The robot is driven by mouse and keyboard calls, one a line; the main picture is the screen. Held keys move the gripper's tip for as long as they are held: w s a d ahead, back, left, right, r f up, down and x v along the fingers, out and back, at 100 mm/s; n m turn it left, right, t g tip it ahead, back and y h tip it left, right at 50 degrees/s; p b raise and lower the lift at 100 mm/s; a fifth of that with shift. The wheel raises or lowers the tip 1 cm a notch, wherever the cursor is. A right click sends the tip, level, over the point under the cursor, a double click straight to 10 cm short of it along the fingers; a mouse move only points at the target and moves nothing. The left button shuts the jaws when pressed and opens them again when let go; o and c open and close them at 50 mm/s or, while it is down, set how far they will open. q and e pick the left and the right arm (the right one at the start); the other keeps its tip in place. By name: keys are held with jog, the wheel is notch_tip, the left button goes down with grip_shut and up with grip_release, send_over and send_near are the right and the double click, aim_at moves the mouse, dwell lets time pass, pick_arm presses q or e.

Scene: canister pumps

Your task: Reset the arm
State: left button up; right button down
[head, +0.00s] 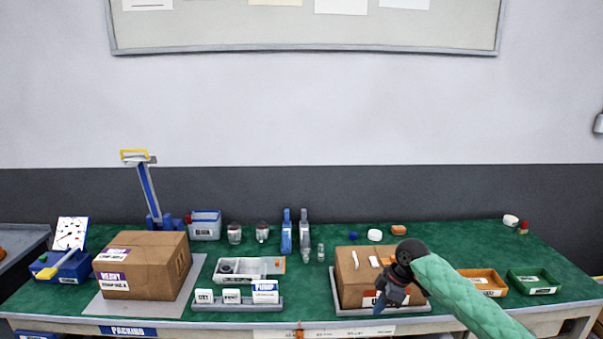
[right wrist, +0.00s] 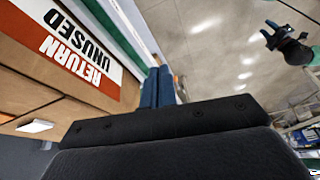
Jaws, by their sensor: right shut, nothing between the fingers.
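My right gripper (head: 379,306), at the end of a green-sleeved arm, is over the front of the right-hand cardboard box (head: 352,272) in the head view. Its blue fingers are together with nothing between them. In the right wrist view the shut fingers (right wrist: 158,87) are beside the box's side with a "RETURN UNUSED" label (right wrist: 70,45); I cannot tell if they touch it. A dark gripper, apparently my left one (right wrist: 270,33), shows small at the upper right of that view, its jaw state unclear. It is outside the head view.
The green bench (head: 315,240) holds a larger box (head: 140,266), a white tray (head: 240,267), blue and grey bottles (head: 286,233), an orange tray (head: 487,283) and a green tray (head: 536,283). Small cards stand at the front. The space above the bench is mostly clear.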

jog(key=s+a+f+m+t, duration=0.1)
jog(key=s+a+f+m, duration=0.3)
jog(key=s+f, duration=0.8)
jog(key=s+a+f+m, duration=0.3)
jog(key=s+a+f, duration=0.3)
jog(key=f, duration=0.9)
jog(key=s+d+f+m+h, duration=0.1)
jog(key=s+f, duration=0.3)
jog(key=s, duration=0.5)
jog(key=s+d+f+m+h, duration=0.1)
jog(key=s+f+m, duration=0.2)
jog(key=s, duration=0.7)
jog(key=s+d+f+m+h, duration=0.1)
jog(key=s+d+f+m, duration=0.1)
jog(key=s+f, duration=0.5)
jog(key=shift+s+m, duration=0.6)
jog(key=shift+s, duration=0.65)
jog(key=shift+f, duration=0.1)
